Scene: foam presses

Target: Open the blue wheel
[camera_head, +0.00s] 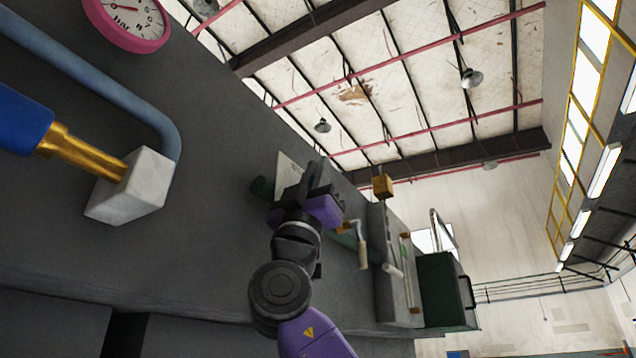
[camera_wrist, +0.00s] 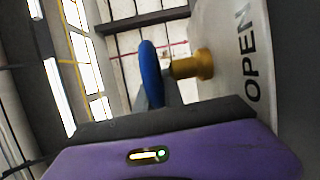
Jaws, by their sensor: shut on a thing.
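The blue wheel (camera_wrist: 150,72) shows nearly edge-on in the wrist view, just beyond my gripper's dark front. It sits on a brass stem (camera_wrist: 192,65) in front of a pale round plate (camera_wrist: 240,75) marked OPEN. My gripper (camera_head: 316,176) is shut on the wheel; its fingers are mostly hidden in the wrist view. In the head view my gripper is close to the dark grey panel (camera_head: 220,110), over a pale plate (camera_head: 288,168), and it hides the wheel there.
At the left of the head view, a blue handle (camera_head: 18,118) on a brass stem joins a white block (camera_head: 132,186) and a blue pipe (camera_head: 90,75). A pink-rimmed gauge (camera_head: 163,34) is above. Right of my gripper are a brass block (camera_head: 382,187) and a green box (camera_head: 440,290).

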